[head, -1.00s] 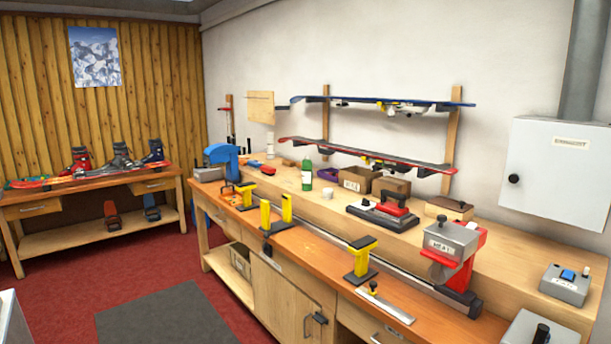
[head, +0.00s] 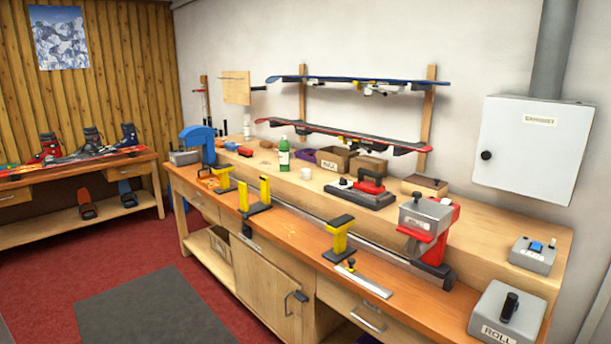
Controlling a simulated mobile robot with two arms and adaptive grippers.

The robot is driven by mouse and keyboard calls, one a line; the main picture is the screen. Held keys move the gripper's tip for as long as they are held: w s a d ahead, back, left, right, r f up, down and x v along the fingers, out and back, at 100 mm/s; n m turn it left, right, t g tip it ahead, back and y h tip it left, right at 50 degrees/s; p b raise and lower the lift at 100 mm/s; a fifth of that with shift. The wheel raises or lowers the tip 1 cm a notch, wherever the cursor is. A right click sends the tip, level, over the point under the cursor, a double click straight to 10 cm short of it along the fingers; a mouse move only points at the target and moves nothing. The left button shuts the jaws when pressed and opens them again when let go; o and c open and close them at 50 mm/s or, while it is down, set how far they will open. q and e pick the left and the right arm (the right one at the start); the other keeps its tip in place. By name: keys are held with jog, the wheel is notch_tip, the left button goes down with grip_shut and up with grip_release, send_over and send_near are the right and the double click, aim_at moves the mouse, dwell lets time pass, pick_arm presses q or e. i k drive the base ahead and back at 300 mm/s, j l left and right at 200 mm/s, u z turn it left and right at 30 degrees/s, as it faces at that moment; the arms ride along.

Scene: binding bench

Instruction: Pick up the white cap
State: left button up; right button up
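A small white round piece (head: 306,173), which looks like the white cap, sits on the raised back shelf of the workbench. It is just right of a green bottle (head: 284,155) and apart from it. Neither of my grippers shows in the head view.
Yellow-topped ski vises (head: 340,236) stand along the bench's front (head: 292,243). Right of the white piece are a red-handled iron (head: 371,182) and a grey-red machine (head: 426,225). Cardboard boxes (head: 335,159) stand behind. Red floor (head: 40,290) with a grey mat (head: 150,312) is clear.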

aim_at(304, 173)
jog(key=i+j, duration=0.4)
jog(key=i+j+z, duration=0.15)
jog(key=i+j, duration=0.2)
jog(key=j, duration=0.15)
